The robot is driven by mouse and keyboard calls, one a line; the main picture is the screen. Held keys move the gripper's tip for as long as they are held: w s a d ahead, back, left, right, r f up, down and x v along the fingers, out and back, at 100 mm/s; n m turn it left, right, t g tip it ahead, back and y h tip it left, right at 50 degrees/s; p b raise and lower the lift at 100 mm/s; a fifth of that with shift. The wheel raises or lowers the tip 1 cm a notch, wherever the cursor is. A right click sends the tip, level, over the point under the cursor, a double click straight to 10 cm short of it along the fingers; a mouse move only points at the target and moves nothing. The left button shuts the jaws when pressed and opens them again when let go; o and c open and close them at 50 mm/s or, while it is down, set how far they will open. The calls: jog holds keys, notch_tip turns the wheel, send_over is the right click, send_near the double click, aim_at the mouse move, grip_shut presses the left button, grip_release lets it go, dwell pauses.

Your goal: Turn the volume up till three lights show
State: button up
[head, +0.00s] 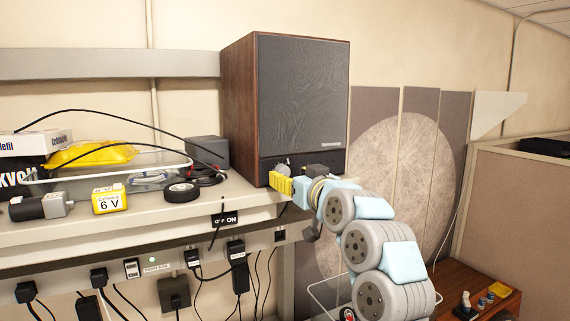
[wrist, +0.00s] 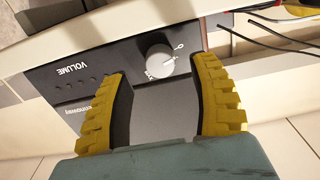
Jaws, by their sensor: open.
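A wooden speaker with a dark front cloth (head: 302,95) stands at the right end of the bench. Its lower panel carries a round silver volume knob (head: 283,167), which also shows in the wrist view (wrist: 160,61). There the panel appears upside down, with the word VOLUME and a row of small dark dots (wrist: 78,82) left of the knob. I make out no lit light among them. My gripper (head: 284,184) is at the panel, its yellow fingers open. In the wrist view the gripper (wrist: 161,68) has one fingertip on each side of the knob, with gaps showing.
Left on the bench are a clear tray (head: 110,165), a yellow 6 V battery (head: 109,199), a motor (head: 42,206), a wheel (head: 181,191) and black cables. Plugs and sockets (head: 153,265) line the bench front below. A wooden table (head: 478,285) stands at the lower right.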

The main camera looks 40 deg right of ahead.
aim_at(285, 173)
jog(key=shift+p+x, duration=0.5)
jog(key=shift+x, duration=1.05)
grip_shut()
